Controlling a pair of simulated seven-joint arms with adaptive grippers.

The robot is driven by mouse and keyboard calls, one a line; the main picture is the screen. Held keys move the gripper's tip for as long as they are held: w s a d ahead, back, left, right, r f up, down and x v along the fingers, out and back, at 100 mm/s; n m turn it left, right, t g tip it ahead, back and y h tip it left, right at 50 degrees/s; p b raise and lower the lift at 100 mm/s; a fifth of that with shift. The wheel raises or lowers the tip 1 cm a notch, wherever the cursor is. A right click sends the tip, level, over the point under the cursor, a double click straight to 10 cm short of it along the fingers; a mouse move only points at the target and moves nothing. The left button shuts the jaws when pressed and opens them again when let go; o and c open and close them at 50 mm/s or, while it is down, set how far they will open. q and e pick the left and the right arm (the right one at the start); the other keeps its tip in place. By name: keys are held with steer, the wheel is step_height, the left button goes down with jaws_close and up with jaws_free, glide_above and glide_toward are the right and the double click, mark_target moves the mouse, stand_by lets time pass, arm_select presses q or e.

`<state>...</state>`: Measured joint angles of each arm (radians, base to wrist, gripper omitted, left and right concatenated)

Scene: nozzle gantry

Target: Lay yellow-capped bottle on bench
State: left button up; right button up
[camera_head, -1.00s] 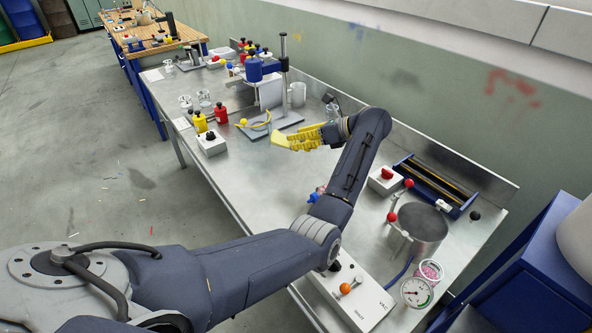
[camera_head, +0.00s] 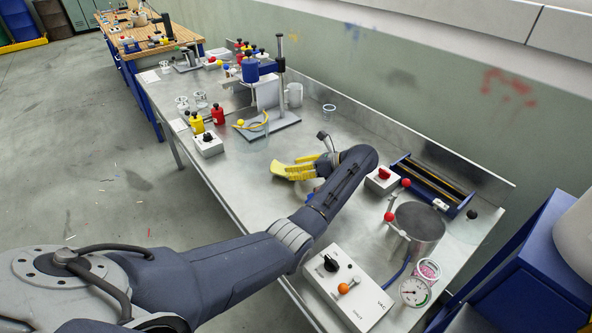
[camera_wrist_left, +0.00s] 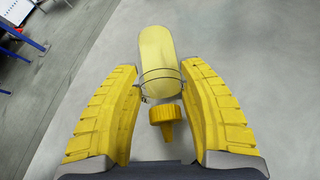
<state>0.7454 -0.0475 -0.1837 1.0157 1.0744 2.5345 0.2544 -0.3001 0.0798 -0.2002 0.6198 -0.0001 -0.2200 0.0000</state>
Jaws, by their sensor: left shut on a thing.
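The yellow-capped bottle (camera_wrist_left: 158,52) shows in the left wrist view as a pale yellow cylinder with a thin wire ring around it. Its ribbed yellow cap (camera_wrist_left: 165,119) points back toward my palm. My left gripper (camera_wrist_left: 163,80) has its yellow fingers shut on the bottle, one on each side. In the head view my left gripper (camera_head: 292,170) is low over the middle of the steel bench (camera_head: 247,185); the bottle is hard to tell from the fingers there. I cannot tell whether the bottle touches the bench. My right gripper is not in view.
A stand with a blue block (camera_head: 251,69) and red (camera_head: 218,114) and yellow (camera_head: 196,123) bottles are farther back. A white control box (camera_head: 347,287) is nearer. A grey cylinder (camera_head: 418,228) and blue-framed tray (camera_head: 432,184) are at right. The bench left of my gripper is clear.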

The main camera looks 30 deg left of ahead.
arm_select(q)
steer(key=shift+f, duration=0.2)
steer(key=shift+f, duration=0.15)
steer(key=o, duration=1.2)
steer(key=shift+o, duration=0.2)
steer(key=shift+d+r, duration=0.15)
steer(key=shift+r, duration=0.05)
steer(key=shift+v, duration=3.55)
